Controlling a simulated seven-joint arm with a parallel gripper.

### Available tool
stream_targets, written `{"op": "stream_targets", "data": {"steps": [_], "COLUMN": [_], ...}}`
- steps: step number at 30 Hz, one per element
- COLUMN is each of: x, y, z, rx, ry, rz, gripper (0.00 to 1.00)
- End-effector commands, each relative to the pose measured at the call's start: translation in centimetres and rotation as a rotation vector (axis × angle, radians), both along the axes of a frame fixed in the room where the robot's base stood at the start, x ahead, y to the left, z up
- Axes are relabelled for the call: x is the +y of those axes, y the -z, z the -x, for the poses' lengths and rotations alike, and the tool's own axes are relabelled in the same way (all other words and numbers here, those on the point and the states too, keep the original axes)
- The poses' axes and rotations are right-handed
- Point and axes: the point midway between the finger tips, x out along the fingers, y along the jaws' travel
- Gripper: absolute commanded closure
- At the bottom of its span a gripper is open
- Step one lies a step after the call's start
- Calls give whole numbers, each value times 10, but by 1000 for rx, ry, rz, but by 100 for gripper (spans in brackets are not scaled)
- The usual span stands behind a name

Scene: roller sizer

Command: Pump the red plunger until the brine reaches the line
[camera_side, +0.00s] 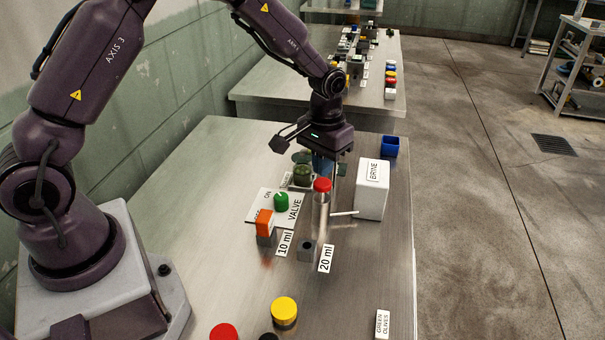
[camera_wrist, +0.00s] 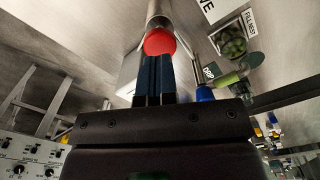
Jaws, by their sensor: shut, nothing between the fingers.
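A thin white spout joins the cylinder to a white box labelled BRINE (camera_side: 371,198). I cannot make out the brine level or the line. My gripper (camera_side: 323,172) is shut and empty, pointing down just above or behind the plunger in the side view. In the wrist view the closed blue fingers (camera_wrist: 155,62) end at the edge of the red plunger knob (camera_wrist: 159,41). I cannot tell whether they touch it.
A green valve knob (camera_side: 281,202) stands on a white VALVE plate. An orange-topped block (camera_side: 264,223) and a small grey block (camera_side: 306,251) sit near the 10 ml and 20 ml labels. A yellow-lidded jar (camera_side: 284,310) stands in front. A blue open box (camera_side: 389,146) is behind.

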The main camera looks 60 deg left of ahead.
Motion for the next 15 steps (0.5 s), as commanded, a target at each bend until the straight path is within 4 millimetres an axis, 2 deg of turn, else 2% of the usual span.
{"op": "stream_targets", "data": {"steps": [15], "x": [0], "y": [-44], "z": [-1], "rx": [-3], "ry": [0], "rz": [0], "gripper": [100]}}
